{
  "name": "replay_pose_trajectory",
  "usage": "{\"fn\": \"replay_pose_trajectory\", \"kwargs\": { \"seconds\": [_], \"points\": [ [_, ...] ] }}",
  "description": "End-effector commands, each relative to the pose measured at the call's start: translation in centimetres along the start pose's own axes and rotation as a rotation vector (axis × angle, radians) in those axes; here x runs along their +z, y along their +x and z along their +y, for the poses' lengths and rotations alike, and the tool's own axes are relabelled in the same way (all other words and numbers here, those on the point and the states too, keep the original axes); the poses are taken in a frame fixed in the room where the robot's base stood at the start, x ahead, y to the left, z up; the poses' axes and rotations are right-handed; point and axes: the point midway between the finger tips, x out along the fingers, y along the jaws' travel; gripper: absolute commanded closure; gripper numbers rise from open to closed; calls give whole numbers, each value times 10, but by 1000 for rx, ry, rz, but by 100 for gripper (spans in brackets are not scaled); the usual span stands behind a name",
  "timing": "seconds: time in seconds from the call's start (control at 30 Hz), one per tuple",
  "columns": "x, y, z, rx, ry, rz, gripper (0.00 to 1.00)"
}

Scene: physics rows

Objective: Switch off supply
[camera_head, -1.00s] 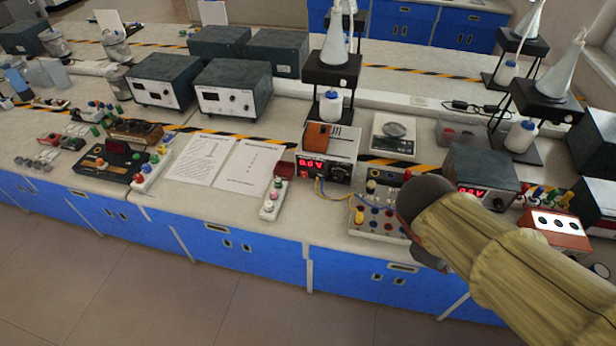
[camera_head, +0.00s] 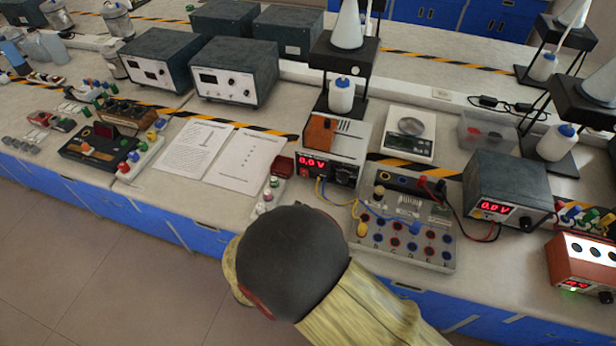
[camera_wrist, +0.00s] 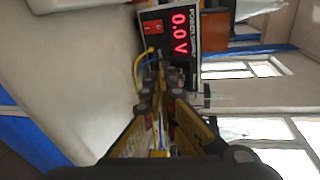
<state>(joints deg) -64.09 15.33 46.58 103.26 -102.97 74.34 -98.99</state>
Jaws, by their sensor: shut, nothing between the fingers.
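The power supply (camera_head: 340,152) is a light box with a dark front, a lit red 0.0 V display and leads at its front. It stands near the middle of the bench. I cannot tell the rocker's position. My gripper (camera_wrist: 162,82) is shut and empty, pointing at the supply's front and apart from the switch. In the head view my dark wrist hides the fingers.
A board with coloured sockets (camera_head: 405,243) lies right of the supply, wired to a grey meter (camera_head: 507,198) showing 0.0 V. A red-brown unit (camera_head: 584,268) stands farther right. Paper sheets (camera_head: 243,160) lie left. A stand with a bottle (camera_head: 342,62) rises behind the supply.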

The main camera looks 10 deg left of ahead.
Motion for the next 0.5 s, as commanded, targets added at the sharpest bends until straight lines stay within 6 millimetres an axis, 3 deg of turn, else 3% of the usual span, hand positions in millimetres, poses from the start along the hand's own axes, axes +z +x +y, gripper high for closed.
{"fn": "replay_pose_trajectory", "kwargs": {
  "seconds": [0.13,0.5],
  "points": [
    [19,-11,22,-9,-104,-75,100],
    [21,-12,24,-11,-120,-86,100]
  ]
}}
